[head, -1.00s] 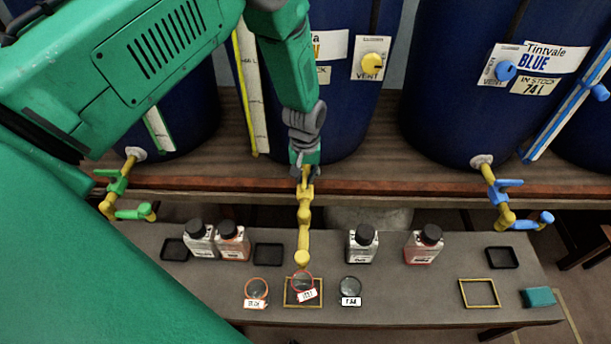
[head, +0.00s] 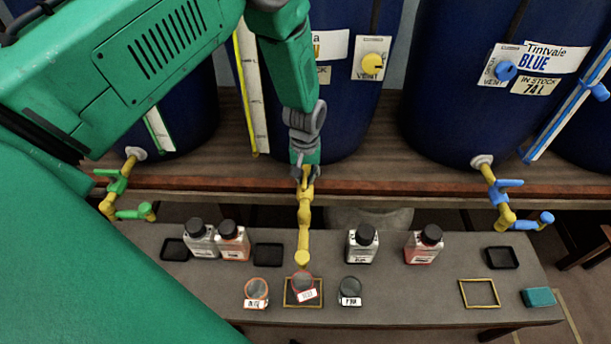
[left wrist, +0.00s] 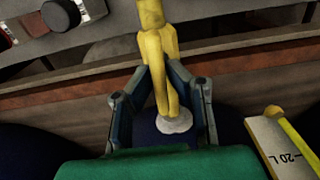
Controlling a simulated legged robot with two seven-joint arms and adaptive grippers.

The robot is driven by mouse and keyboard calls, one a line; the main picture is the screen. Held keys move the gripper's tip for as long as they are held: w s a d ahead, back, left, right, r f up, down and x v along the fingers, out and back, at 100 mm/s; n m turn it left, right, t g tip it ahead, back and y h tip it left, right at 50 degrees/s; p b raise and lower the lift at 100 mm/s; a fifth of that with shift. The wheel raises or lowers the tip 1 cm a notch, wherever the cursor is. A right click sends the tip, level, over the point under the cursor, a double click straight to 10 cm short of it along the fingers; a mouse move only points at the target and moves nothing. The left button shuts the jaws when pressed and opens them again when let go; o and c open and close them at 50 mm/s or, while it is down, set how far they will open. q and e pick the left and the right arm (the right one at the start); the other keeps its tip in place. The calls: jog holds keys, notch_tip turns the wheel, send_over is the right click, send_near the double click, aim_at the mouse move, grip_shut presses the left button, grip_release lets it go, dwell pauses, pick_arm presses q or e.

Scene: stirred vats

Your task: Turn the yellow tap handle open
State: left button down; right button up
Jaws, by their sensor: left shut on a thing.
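The yellow tap (head: 304,218) sticks out from the middle dark blue vat and reaches down over the grey bench. Its spout end is above a jar with a red rim (head: 303,285). My left gripper (head: 305,172) is at the tap's upper part, shut on the yellow handle (head: 307,183). In the left wrist view, my gripper's fingers (left wrist: 160,88) stand on both sides of the yellow handle (left wrist: 157,58), with the pale pipe flange (left wrist: 174,125) behind. The fingers partly hide the handle, and I cannot tell its exact angle. No liquid shows at the spout. My right gripper is out of view.
A green tap (head: 125,190) is at left and a blue tap (head: 503,195) at right. Bottles (head: 362,245) and jars (head: 350,290) stand on the bench (head: 400,305). The wooden shelf edge (head: 400,190) runs close below my gripper.

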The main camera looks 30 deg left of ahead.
aim_at(305, 175)
pick_arm(q)
jog(key=shift+s+d+f, duration=0.15)
jog(key=shift+s+f, duration=0.1)
jog(key=shift+s, duration=0.15)
jog(key=c, duration=1.6)
grip_release()
jog(key=shift+o, duration=0.2)
jog(key=shift+w+r, duration=0.1)
jog(key=shift+w, duration=0.05)
jog(key=shift+w+r, duration=0.1)
jog(key=shift+r, duration=0.3)
notch_tip(305, 175, up, 11)
